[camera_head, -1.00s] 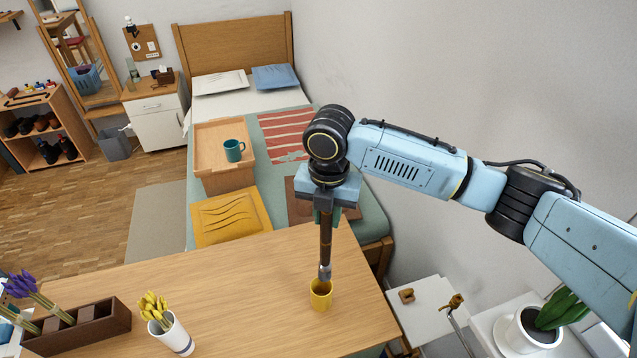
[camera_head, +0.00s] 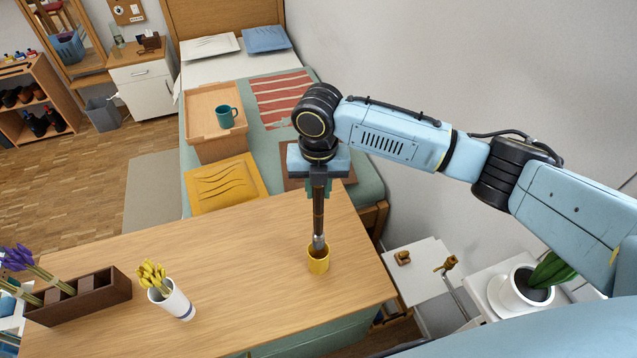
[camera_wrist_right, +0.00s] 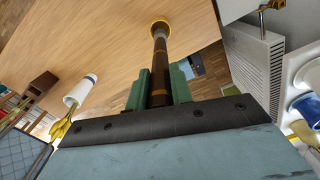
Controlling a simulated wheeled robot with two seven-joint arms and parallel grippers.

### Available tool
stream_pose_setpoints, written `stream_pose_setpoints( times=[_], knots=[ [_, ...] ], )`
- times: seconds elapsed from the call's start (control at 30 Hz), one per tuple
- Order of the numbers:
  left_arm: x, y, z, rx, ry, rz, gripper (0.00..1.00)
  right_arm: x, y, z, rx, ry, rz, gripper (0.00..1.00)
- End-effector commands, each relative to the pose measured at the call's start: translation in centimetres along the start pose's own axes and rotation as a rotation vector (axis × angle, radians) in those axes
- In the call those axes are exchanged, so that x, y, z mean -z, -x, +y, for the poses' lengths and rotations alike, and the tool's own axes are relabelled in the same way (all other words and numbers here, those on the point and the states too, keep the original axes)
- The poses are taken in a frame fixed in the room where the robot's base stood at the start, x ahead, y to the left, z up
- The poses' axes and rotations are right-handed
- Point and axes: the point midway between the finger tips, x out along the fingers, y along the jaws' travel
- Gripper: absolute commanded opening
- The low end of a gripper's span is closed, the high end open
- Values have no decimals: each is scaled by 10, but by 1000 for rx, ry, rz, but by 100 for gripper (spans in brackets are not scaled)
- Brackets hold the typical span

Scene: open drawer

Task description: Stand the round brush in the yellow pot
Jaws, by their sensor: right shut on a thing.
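The yellow pot (camera_head: 318,265) stands upright on the wooden table near its right end. My right gripper (camera_head: 319,188) is above it, shut on the round brush (camera_head: 318,215), which has a dark brown handle and a metal collar. The brush hangs nearly upright, and its lower end is in the pot's mouth; the tip is hidden. In the right wrist view the brush (camera_wrist_right: 160,65) runs between the green fingers (camera_wrist_right: 159,90) to the yellow pot's rim (camera_wrist_right: 154,22). I cannot tell whether the tip touches the bottom. My left gripper is not in view.
A white cup of yellow flowers (camera_head: 174,301) and a dark wooden box (camera_head: 90,300) with purple flowers stand to the left on the table (camera_head: 240,270). The table around the pot is clear. A potted plant (camera_head: 525,288) stands beyond the right edge.

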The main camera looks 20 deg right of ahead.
Motion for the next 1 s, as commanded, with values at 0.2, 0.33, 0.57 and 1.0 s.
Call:
stream_pose_setpoints(
  times=[0.2,0.33,0.57,1.0],
  knots=[
    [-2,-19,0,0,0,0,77,0,-19,0,1,-1,1,0],
    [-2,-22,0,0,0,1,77,0,-28,0,0,-1,0,0],
    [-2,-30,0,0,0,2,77,0,-46,0,0,-1,0,0],
    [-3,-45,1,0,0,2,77,0,-79,0,0,-1,1,0]
  ],
)
